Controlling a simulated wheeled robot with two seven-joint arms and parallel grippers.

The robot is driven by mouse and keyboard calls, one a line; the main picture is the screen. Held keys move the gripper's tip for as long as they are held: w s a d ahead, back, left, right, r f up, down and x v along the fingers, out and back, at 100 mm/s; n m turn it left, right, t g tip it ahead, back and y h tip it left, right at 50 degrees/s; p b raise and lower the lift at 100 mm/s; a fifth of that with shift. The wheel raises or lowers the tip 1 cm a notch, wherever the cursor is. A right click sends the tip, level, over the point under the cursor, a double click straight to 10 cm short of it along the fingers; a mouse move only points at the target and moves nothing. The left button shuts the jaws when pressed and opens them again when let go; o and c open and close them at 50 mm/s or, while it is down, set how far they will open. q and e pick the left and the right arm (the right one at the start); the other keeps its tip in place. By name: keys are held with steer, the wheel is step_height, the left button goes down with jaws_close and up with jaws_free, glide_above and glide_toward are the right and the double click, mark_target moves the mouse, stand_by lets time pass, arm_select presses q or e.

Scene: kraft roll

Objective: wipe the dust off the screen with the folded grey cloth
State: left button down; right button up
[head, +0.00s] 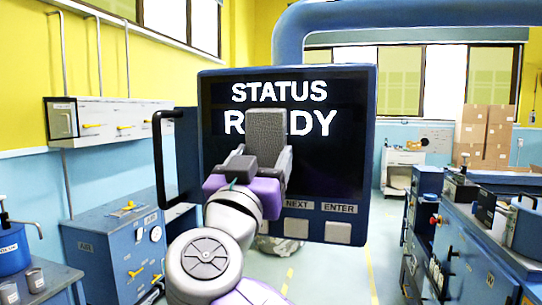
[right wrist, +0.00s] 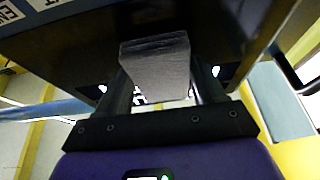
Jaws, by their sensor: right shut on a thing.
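The screen (head: 340,160) is a dark panel in a blue frame, showing "STATUS" and a partly covered "READY" in white. My right gripper (head: 264,150) is in front of its middle and shut on the folded grey cloth (head: 267,127). The cloth stands up from the jaws and hides letters in the second word. In the right wrist view the cloth (right wrist: 158,66) sits between the two fingers, close to the dark screen. I cannot tell whether it touches the glass. No dust is clear on the visible part of the screen. My left gripper is not in view.
The screen hangs from a thick blue arm (head: 400,20) and has a black handle (head: 160,155) at its left. Grey buttons (head: 338,232) line its lower edge. Blue cabinets (head: 115,250) stand left, a blue machine bench (head: 470,245) right. Cardboard boxes (head: 485,135) are stacked behind.

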steer(key=shift+s+a+f, duration=0.1)
steer(key=shift+s+a, duration=0.05)
steer(key=shift+s, duration=0.3)
steer(key=shift+s+a+b, duration=0.25)
steer(key=shift+s, duration=0.55)
steer(key=shift+s+a+b, duration=0.25)
steer(key=shift+s+b, duration=0.05)
steer(key=shift+s, duration=0.5)
steer(key=shift+s+a+b, duration=0.25)
steer(key=shift+s, duration=0.55)
steer(key=s, duration=0.1)
steer(key=s+a, duration=0.1)
steer(key=shift+s, duration=0.4)
